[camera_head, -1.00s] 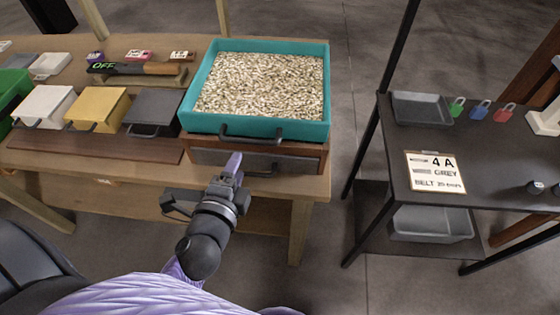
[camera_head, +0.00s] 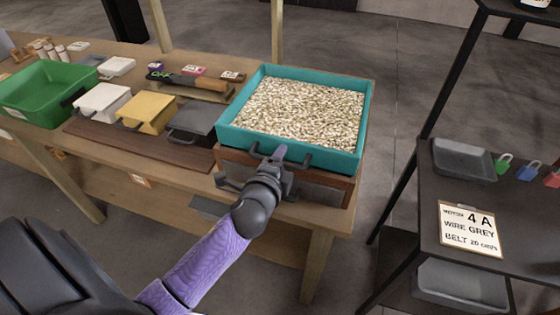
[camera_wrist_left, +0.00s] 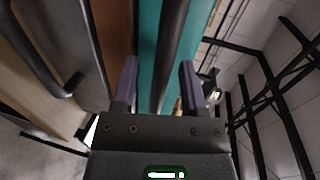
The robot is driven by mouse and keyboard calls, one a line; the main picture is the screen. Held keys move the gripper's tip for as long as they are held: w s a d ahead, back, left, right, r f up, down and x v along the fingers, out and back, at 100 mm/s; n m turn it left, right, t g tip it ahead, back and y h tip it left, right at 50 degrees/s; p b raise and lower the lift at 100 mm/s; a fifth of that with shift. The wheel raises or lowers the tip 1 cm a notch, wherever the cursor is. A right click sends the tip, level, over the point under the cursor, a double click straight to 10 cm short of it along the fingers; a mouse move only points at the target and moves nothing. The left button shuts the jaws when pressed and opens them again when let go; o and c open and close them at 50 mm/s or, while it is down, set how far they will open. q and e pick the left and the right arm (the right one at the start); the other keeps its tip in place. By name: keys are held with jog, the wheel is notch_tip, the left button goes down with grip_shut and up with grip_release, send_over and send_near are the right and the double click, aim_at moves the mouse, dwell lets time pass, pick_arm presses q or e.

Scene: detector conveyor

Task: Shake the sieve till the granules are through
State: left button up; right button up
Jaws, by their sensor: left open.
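The sieve (camera_head: 236,139) is a teal square frame full of pale granules (camera_head: 300,110). It sits on a wooden box (camera_head: 232,158) with a grey front at the table's front edge. A dark bar handle (camera_head: 292,160) runs along the sieve's near side. My left gripper (camera_head: 273,160) is at this handle. In the left wrist view, its two purple fingers (camera_wrist_left: 159,68) are apart, one on each side of the dark handle bar (camera_wrist_left: 168,50), not closed on it. My right gripper is not in view.
White, yellow and dark lidded boxes (camera_head: 150,114) and a green bin (camera_head: 40,95) stand left of the sieve. A dark shelf (camera_head: 450,180) with a label card (camera_head: 469,229), a grey tray (camera_head: 462,158) and padlocks stands right, across a floor gap.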

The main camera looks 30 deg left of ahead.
pick_arm(q)
grip_shut()
dwell(1.4)
